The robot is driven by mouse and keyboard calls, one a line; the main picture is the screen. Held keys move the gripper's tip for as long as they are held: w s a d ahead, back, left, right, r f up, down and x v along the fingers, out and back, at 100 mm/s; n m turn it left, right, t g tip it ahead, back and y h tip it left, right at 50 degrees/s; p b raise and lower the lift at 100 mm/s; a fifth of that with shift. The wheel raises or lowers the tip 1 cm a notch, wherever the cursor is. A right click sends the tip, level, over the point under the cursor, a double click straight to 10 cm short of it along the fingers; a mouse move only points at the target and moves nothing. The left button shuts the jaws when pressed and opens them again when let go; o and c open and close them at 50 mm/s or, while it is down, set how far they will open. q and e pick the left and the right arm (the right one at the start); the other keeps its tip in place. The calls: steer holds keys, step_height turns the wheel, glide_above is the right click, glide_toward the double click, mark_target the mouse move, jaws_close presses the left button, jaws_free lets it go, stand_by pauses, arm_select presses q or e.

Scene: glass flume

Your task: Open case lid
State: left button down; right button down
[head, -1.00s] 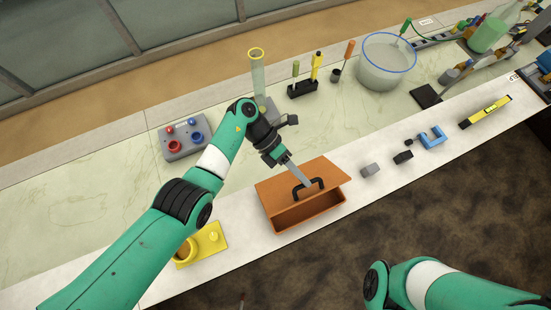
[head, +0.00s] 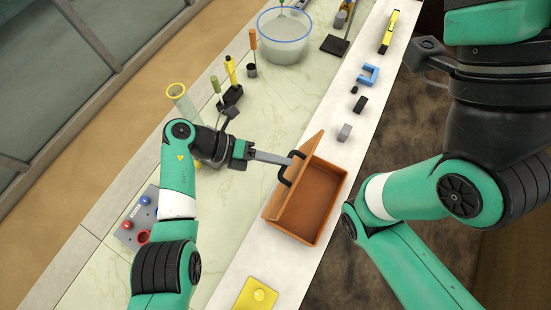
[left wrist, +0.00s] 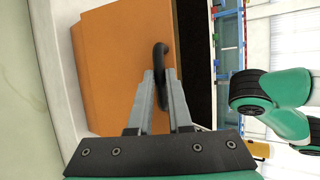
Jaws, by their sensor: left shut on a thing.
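The orange-brown case (head: 308,205) stands on the white counter strip in the head view. Its lid (head: 311,147) is raised steeply on the side toward my left arm, and the empty-looking inside shows. My left gripper (head: 287,160) is shut on the black lid handle (head: 285,180). In the left wrist view, the two grey fingers (left wrist: 160,82) close around the handle (left wrist: 161,58), over the orange lid face (left wrist: 115,50). My right arm is at the right of the head view; its gripper is out of view.
A grey block (head: 344,132), a black block (head: 360,105) and a blue bracket (head: 368,75) lie beyond the case. A yellow block (head: 256,295) is at the near end. A red-and-blue-knobbed panel (head: 137,220) and a glass bowl (head: 284,38) stand left of the strip.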

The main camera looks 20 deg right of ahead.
arm_select(q)
steer(key=shift+s+a+f, duration=0.1)
steer(key=shift+f, duration=0.6)
steer(key=c, duration=0.8)
jaws_free()
steer(key=shift+s, duration=0.15)
steer(key=shift+c, duration=0.2)
steer(key=b+v, duration=0.2)
steer(key=v, duration=1)
steer(key=shift+r, duration=0.2)
steer(key=shift+d, duration=0.25)
